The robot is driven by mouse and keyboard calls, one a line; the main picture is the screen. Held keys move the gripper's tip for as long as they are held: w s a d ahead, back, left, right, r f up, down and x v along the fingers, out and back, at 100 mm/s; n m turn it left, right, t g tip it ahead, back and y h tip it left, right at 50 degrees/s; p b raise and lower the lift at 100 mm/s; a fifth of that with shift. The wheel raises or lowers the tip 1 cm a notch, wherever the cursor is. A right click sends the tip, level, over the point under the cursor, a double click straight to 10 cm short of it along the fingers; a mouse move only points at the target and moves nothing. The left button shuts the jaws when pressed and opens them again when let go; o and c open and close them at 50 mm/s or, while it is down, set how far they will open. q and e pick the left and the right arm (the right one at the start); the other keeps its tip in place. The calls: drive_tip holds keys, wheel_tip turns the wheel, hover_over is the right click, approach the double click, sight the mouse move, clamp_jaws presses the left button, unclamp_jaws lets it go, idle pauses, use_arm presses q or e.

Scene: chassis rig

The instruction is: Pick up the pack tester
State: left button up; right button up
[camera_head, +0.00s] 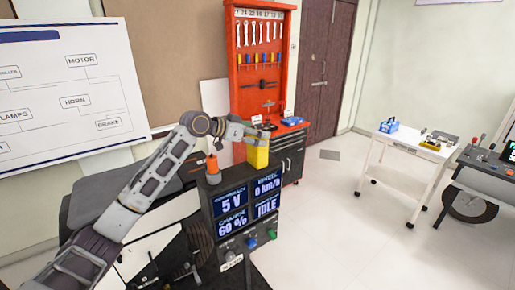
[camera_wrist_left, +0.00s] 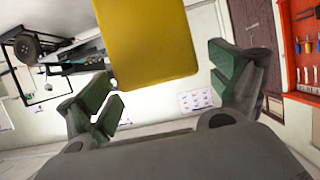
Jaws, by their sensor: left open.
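A yellow block-shaped thing (camera_head: 257,153), which may be the pack tester, shows at the upper right of the display console in the head view. I cannot tell whether it rests on the console or stands behind it. My left gripper (camera_head: 252,134) is at its top, with the arm reaching in from the left. In the left wrist view the yellow thing (camera_wrist_left: 146,42) fills the upper middle, between and beyond the fingers. The left gripper (camera_wrist_left: 172,92) is open, with its green-padded fingers spread and no clear grip. My right gripper is not in view.
The dark console (camera_head: 235,222) has lit displays and knobs below. An orange-topped cylinder (camera_head: 213,168) stands at its upper left, close to my arm. A red tool cabinet (camera_head: 262,60) stands behind. A white cart (camera_head: 410,152) is at right, with open floor between.

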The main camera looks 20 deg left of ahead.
use_arm(q)
drive_tip(key=shift+w+d+f, duration=0.2)
drive_tip(key=shift+w+d, duration=0.1)
drive_tip(key=shift+w, duration=0.1)
drive_tip(key=shift+c, duration=0.3)
drive_tip(key=c, duration=1.6)
drive_tip(key=shift+r, duration=0.15)
drive_tip(key=shift+r+b, duration=0.45)
drive_tip(key=shift+r, duration=4.4)
